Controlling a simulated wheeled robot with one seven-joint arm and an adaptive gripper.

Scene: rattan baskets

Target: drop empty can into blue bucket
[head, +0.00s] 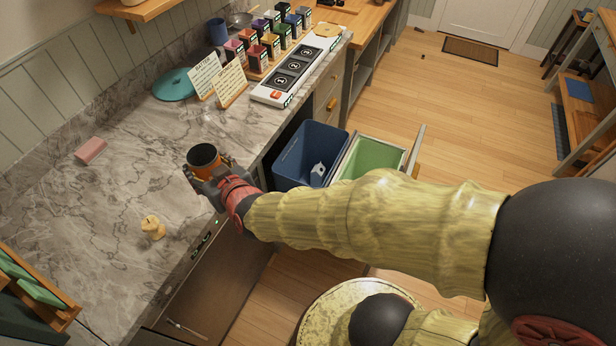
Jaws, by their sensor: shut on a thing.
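An orange can with a dark, open top (205,157) is held in my gripper (207,176). The fingers are closed around its side, and it stands roughly upright over the marble counter near its front edge. I cannot tell whether it touches the counter. The blue bucket (293,158) sits in a pulled-out drawer to the right of my gripper, below counter height. A small white item (318,172) lies inside the bucket. My forearm covers the lower part of the bucket.
A green bin (372,158) sits right of the blue bucket. A numbered white tray (296,68), two cards (229,82) and several small coloured boxes stand at the back of the counter (110,205). A pink block (90,151) and yellowish object (153,227) lie left.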

